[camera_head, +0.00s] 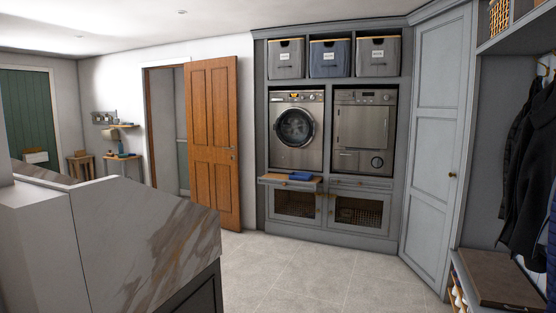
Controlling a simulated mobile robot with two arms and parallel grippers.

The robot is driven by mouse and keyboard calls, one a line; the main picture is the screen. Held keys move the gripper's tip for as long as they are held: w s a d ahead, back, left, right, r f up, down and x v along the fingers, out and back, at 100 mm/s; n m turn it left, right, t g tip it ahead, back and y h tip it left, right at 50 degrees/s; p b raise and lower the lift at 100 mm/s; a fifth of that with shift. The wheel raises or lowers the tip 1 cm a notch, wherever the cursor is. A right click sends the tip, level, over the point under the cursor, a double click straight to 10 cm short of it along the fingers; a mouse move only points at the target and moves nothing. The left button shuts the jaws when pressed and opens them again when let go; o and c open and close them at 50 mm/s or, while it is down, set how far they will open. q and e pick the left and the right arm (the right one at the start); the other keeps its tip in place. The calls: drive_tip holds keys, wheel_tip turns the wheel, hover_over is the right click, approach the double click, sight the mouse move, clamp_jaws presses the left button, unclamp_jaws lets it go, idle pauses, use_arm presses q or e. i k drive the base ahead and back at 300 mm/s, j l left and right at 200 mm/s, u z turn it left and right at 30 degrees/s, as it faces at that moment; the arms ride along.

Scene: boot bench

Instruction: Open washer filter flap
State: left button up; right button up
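A steel front-loading machine with a round dark glass door (295,128) stands in the left bay of the grey built-in cabinet across the room. A second steel machine (363,128), with a squarish front panel, stands in the right bay. It has a small round dark fitting (377,162) low on its right side. The filter flap cannot be made out clearly at this distance. The round door looks shut. Neither of my grippers is in view.
A pull-out shelf (265,179) with a folded blue cloth (301,176) juts out below the left machine. A marble-topped counter (150,235) fills the left foreground. Tiled floor (300,270) lies clear before the cabinet. A wooden door (212,140) stands open; a bench (495,280) is at right.

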sight(278, 155)
drive_tip(key=i+l+z, duration=0.15)
drive_tip(key=i, duration=0.7)
drive_tip(key=i+j+z, duration=0.1)
drive_tip(key=i, duration=0.75)
drive_tip(key=i+z, duration=0.15)
drive_tip(key=i, duration=0.7)
drive_tip(key=i+j+z, duration=0.1)
drive_tip(key=i+j, duration=0.15)
drive_tip(key=i, duration=0.55)
